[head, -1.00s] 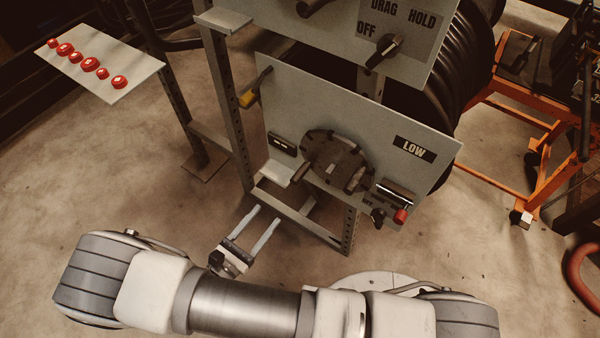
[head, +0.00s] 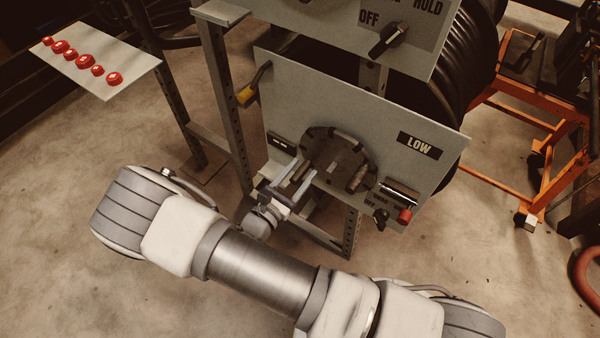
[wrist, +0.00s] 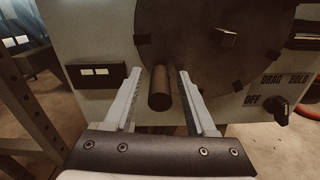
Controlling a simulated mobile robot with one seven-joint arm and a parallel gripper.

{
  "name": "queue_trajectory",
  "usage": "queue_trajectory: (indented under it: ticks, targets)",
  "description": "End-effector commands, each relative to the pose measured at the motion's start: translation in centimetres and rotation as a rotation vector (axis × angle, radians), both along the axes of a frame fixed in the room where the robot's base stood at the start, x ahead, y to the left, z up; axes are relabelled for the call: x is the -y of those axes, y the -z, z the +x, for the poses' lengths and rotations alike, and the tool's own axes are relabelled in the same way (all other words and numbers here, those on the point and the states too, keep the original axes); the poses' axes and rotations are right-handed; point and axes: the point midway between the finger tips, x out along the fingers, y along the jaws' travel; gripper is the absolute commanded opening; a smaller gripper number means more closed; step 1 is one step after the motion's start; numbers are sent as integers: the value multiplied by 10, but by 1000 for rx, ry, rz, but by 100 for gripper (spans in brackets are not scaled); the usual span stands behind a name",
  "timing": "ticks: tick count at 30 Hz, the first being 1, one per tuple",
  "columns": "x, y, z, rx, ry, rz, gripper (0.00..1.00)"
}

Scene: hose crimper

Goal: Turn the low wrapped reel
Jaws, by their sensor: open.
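The low reel's dark round disc (head: 343,152) sits on the grey panel marked LOW (head: 419,145). It carries a peg-like handle (head: 302,172) at lower left and another handle (head: 357,180) at lower right. My gripper (head: 296,178) is open in front of the disc's lower left. In the wrist view the left handle (wrist: 159,90) stands between the two open fingers (wrist: 158,88), with visible gaps on both sides. The disc (wrist: 205,45) fills the upper part of that view. The wrapped hose (head: 450,85) shows behind the panels.
A dark DRAG/HOLD/OFF knob (head: 381,216) and a red-ended cylinder (head: 402,196) are at the panel's lower right. A metal upright (head: 225,100) stands left. A shelf with red knobs (head: 120,65) is farther left.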

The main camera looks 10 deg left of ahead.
Motion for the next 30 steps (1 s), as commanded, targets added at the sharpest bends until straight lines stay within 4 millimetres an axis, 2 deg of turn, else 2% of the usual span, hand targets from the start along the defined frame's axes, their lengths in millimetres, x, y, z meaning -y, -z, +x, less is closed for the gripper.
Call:
queue_trajectory:
  ticks: [6,15,16,30]
  targets:
    - [0,0,0,0,0,0,56]
    - [0,0,0,1,0,0,2]
    - [0,0,0,0,0,0,0]
    - [0,0,0,1,0,0,0]
